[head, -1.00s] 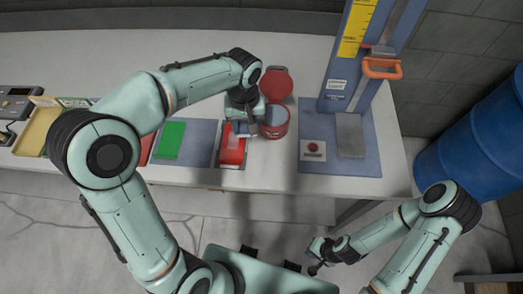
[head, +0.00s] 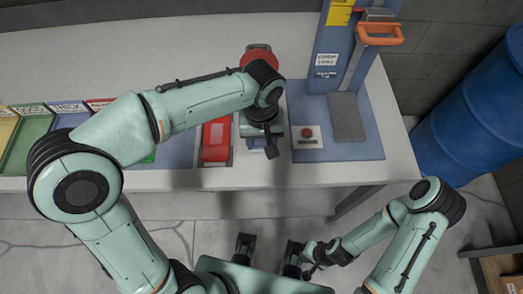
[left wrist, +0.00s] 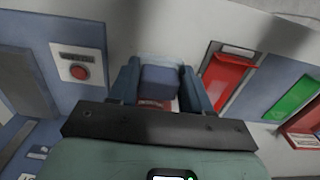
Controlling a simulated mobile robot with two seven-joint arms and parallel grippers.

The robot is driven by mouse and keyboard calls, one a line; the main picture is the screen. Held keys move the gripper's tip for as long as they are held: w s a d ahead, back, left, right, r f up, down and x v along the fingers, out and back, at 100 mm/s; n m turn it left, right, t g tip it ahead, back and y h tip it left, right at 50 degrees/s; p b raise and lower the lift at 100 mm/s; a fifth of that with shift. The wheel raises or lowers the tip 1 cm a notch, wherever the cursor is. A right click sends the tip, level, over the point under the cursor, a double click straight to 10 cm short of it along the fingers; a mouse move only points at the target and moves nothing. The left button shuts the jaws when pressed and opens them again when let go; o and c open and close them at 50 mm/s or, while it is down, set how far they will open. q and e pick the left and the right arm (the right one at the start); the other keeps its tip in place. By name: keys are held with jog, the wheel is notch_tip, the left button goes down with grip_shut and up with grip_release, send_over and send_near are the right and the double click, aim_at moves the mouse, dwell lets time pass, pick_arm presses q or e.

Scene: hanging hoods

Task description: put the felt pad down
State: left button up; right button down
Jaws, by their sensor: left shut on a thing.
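The felt pad (left wrist: 160,78) shows as a small blue-grey block between the fingers in the left wrist view. My left gripper (left wrist: 158,90) is shut on it; it is over the table between the red tray and the button box. In the head view my left gripper (head: 268,142) points down there, and the pad cannot be made out clearly. A patch of red and white shows just below the pad in the left wrist view. Whether the pad touches anything is unclear. My right gripper (head: 312,264) hangs in front of the table; its jaws are too small to read.
A red round lid (head: 258,54) is behind my left arm, which hides the red can. A red tray (head: 216,140) is left of the gripper. A red-button box (head: 307,136) and a grey plate (head: 346,117) lie right, before a blue column. A blue barrel (head: 465,130) stands right.

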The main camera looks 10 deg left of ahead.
aim_at(262, 146)
pick_arm(q)
jog(key=shift+f+b, duration=0.35)
jog(key=shift+f, duration=2.6)
jog(key=shift+f, duration=0.1)
jog(key=o, duration=0.6)
jog(key=shift+f, duration=0.1)
jog(key=o, duration=0.4)
jog(key=shift+r, duration=0.25)
notch_tip(262, 146, up, 12)
jog(key=shift+p, duration=1)
